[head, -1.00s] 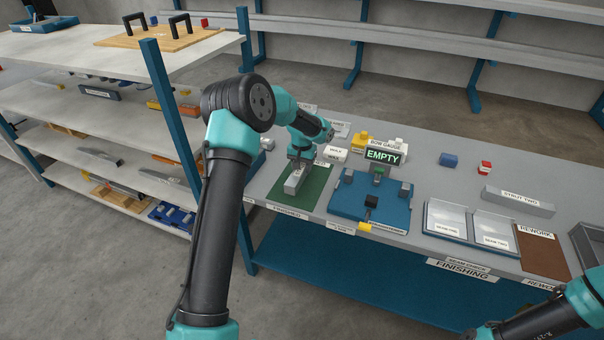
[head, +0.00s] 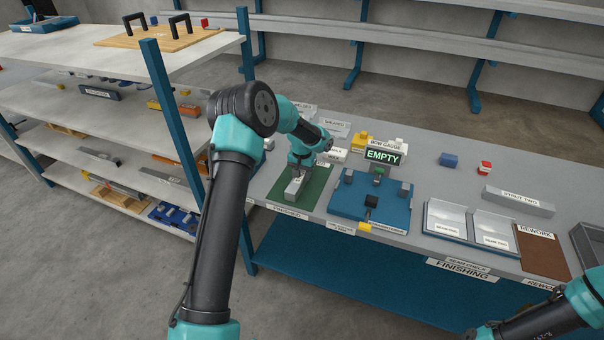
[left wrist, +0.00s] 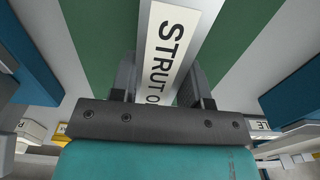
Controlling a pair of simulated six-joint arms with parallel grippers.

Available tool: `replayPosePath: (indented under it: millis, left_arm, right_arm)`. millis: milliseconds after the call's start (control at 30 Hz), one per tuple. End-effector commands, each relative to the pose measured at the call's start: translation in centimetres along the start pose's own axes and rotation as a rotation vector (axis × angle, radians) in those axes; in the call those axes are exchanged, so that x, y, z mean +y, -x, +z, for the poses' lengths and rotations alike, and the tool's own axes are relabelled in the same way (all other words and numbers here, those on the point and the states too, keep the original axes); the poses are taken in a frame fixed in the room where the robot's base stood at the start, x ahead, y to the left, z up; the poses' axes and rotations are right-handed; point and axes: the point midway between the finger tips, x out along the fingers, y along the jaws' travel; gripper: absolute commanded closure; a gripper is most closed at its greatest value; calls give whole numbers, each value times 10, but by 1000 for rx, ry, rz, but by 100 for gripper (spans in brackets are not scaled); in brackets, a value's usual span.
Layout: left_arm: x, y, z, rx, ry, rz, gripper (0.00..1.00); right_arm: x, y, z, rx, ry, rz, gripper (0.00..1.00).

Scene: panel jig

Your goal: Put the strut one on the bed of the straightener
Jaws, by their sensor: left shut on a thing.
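Strut one (head: 294,190) is a grey bar with a white label, over the green finished mat (head: 314,194); I cannot tell whether it touches the mat. In the left wrist view the label of strut one (left wrist: 170,45) reads "STRUT O", the rest hidden. My left gripper (head: 298,178) is shut on strut one, its fingers (left wrist: 160,85) on either side of it. The straightener (head: 340,207) is a blue plate with dark blocks, just right of the mat, with a display reading "EMPTY" (head: 383,156). My right arm shows at the lower right; its gripper is out of frame.
Strut two (head: 519,201) lies at the back right of the bench. Clear seam-check trays (head: 446,219) and a brown rework mat (head: 541,250) are right of the straightener. A yellow block (head: 365,226) sits at its front edge. A blue shelf post (head: 172,110) stands left.

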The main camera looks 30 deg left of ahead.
Motion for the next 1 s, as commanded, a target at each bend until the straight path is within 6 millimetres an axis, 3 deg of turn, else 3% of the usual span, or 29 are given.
replayPosePath:
  millis: [100, 133, 367, 733, 1000]
  left_arm:
    - [0, -3, 0, 0, 0, 0, 90]
    - [0, -3, 0, 0, 0, 0, 55]
    - [0, -3, 0, 0, 0, 0, 33]
    - [0, 2, 0, 1, 0, 0, 32]
    - [0, 36, -1, 4, 0, 0, 32]
  right_arm:
    - [0, 0, 0, 0, 0, 0, 57]
    - [0, 0, 0, 0, 0, 0, 57]
    - [0, 0, 0, 0, 0, 0, 57]
    - [0, 0, 0, 0, 0, 0, 57]
    - [0, 0, 0, 0, 0, 0, 57]
